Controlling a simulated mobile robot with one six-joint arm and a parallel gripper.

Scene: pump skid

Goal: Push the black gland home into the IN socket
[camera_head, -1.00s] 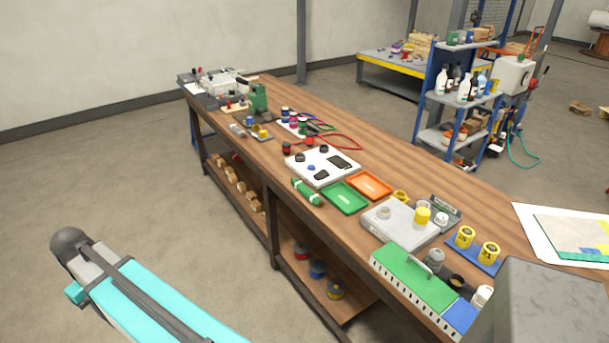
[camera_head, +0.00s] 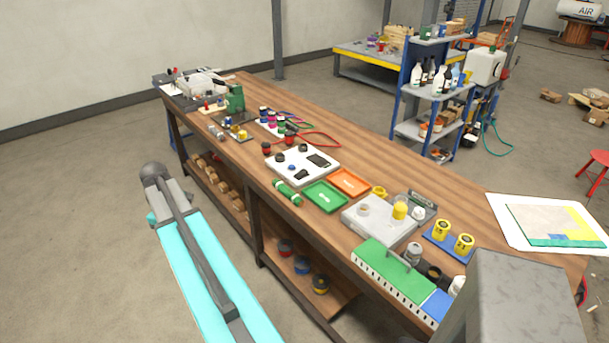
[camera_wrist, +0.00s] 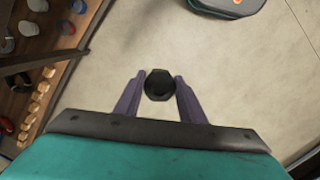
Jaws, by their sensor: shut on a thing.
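In the wrist view my gripper (camera_wrist: 160,92) is shut on the black gland (camera_wrist: 159,85), a round dark piece between the two purple fingers. It hangs over bare floor, beside the bench. In the head view my turquoise arm shows at lower left, but the gripper and the gland cannot be made out. A white panel (camera_head: 322,179) with round black fittings and dark rectangles lies on the bench. No IN label can be read, so I cannot tell which fitting is the IN socket.
The long wooden bench (camera_head: 360,152) holds a green tray (camera_head: 325,197), an orange tray (camera_head: 348,181), a green cylinder (camera_head: 287,193) and a grey block (camera_head: 378,222) with yellow parts. Its lower shelf carries several small items. Floor left of the bench is clear.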

